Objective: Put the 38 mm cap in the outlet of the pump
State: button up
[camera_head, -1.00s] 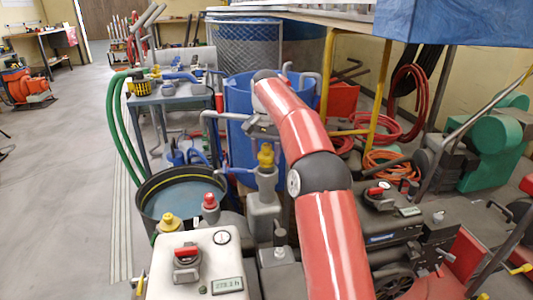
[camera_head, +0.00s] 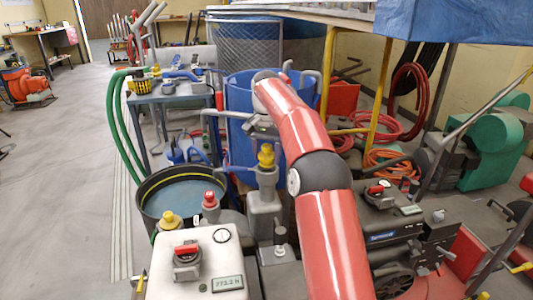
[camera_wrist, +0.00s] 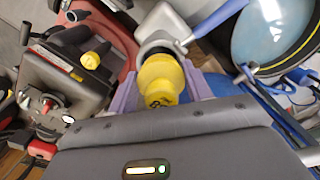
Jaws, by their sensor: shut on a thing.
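A yellow cap (camera_wrist: 162,72) with dark markings, partly readable as an 8, sits between the two purple fingers of my gripper (camera_wrist: 160,84) in the wrist view. My gripper is shut on it. A black ring shows at its far end, against a grey body with a blue lever (camera_wrist: 215,18). In the head view a yellow cap (camera_head: 265,155) stands at the top of an upright grey outlet (camera_head: 263,200), with the blue lever to its left. I cannot tell how deep the cap sits. My fingers are not clearly visible in the head view.
A white box with a red knob and gauge (camera_head: 195,265) stands in front. A red cap (camera_head: 209,200) and another yellow cap (camera_head: 169,220) are near it. A dark round tub (camera_head: 150,212) is left, a blue barrel (camera_head: 240,90) behind. The floor at left is clear.

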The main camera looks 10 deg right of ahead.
jog(key=shift+f+b, duration=0.65)
jog(key=shift+f, duration=0.55)
jog(key=o, duration=1)
jog(key=shift+o, duration=0.2)
jog(key=shift+r, duration=0.15)
